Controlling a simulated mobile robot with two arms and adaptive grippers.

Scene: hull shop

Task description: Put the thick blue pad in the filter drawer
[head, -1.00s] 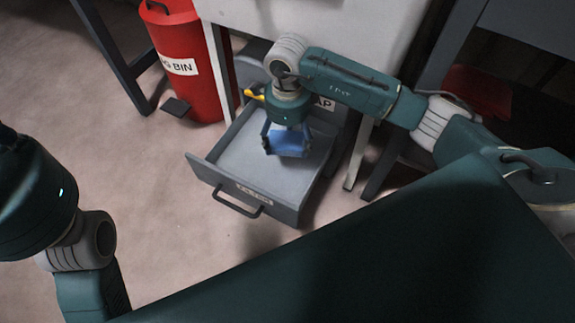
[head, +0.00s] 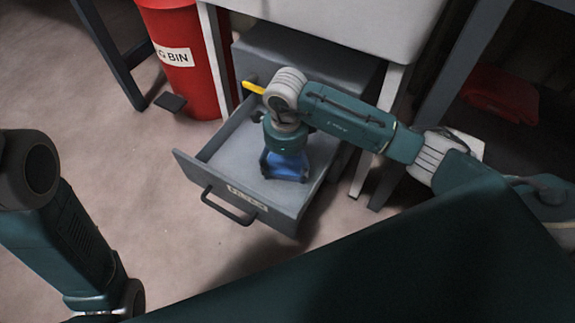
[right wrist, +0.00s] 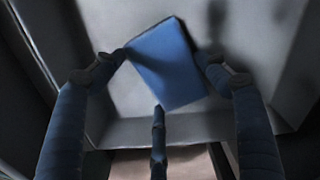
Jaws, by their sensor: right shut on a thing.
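The thick blue pad (head: 287,166) is held in my right gripper (head: 285,174), inside the outline of the open grey drawer (head: 226,163). The drawer's front carries a label that seems to read FILTER. I cannot tell whether the pad touches the floor. My left arm shows at the left of the head view, but its gripper is out of view.
A red bin (head: 180,50) with a white label stands left of the drawer unit (head: 300,50). A dark pull handle (head: 228,207) sticks out from the drawer front. A small yellow thing (head: 254,88) shows beside my right wrist.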

